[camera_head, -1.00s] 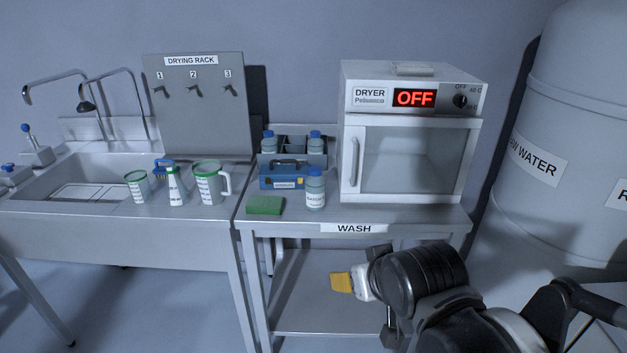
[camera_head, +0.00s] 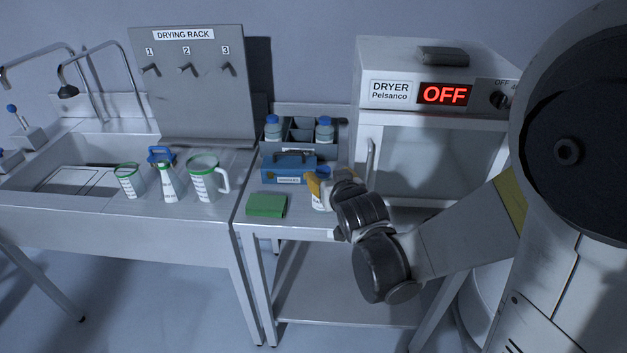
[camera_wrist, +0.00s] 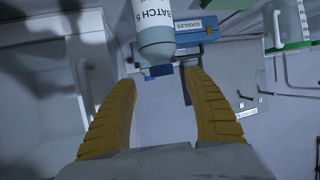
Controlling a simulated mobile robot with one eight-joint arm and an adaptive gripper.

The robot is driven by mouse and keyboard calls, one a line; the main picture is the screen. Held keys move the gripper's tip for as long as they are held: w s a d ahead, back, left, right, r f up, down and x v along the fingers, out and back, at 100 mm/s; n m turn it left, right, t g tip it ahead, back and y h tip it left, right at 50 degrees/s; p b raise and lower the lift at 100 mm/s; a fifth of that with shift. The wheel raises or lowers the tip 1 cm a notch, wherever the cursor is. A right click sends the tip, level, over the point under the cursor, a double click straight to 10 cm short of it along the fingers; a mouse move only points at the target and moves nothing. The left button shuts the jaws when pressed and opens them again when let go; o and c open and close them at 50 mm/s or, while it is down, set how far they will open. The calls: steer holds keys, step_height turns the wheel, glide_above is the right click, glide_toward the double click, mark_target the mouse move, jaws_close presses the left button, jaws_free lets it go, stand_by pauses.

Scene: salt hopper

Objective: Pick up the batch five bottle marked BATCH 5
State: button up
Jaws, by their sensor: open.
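The BATCH 5 bottle (camera_wrist: 155,40) shows large in the wrist view, with a white label, a clear shoulder and a blue cap. It appears upside down there, cap toward me. My gripper (camera_head: 318,184) has yellow fingers and is at the bottle's upper part. In the wrist view my gripper (camera_wrist: 160,80) is open, with the cap near the gap between the fingertips. I cannot tell whether a finger touches it.
A blue goggles case (camera_head: 288,168) is close behind the bottle, and a grey caddy (camera_head: 301,130) with two blue-capped bottles stands behind that. A green sponge (camera_head: 266,205) lies to the left. The dryer (camera_head: 430,150) stands close on the right.

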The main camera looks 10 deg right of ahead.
mark_target(325, 173)
steer(key=b+x, duration=0.2)
steer(key=x, duration=0.3)
steer(key=shift+w+a+f, duration=0.15)
steer(key=shift+w, duration=0.1)
steer(key=shift+s, duration=0.1)
steer(key=shift+c, duration=0.2)
jaws_close()
